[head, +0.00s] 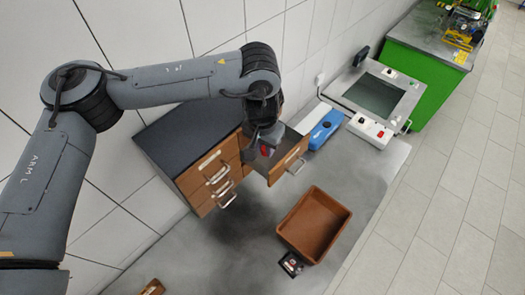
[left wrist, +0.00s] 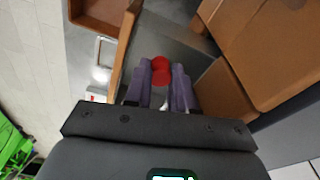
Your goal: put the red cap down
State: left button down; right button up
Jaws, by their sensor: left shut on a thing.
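The red cap (left wrist: 161,70) is between the two purple-grey fingers of my left gripper (left wrist: 162,84) in the left wrist view. The gripper is shut on it. In the head view my left gripper (head: 262,146) is at the open drawer (head: 288,163) of the wooden cabinet, and a small bit of red (head: 266,150) shows there. The drawer's grey floor shows around the fingers in the left wrist view. I cannot tell whether the cap touches the drawer floor. My right gripper is in neither view.
The cabinet (head: 176,138) has a dark top and more drawers with metal handles. A brown tray (head: 313,225) stands on the grey table in front, with a small dark device (head: 291,264) beside it. A blue case (head: 326,129) and a framed panel (head: 373,98) stand behind.

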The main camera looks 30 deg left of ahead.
aim_at(263, 154)
pick_arm(q)
jog(key=shift+a+f, duration=0.25)
jog(key=shift+a, duration=0.15)
jog(key=shift+f+p, duration=0.35)
jog(key=shift+f, duration=1.65)
jog(key=shift+f, duration=0.1)
jog(key=shift+f, duration=0.35)
jog(key=shift+f, duration=0.15)
jog(key=c, duration=0.9)
grip_release()
jog(key=shift+c, duration=0.2)
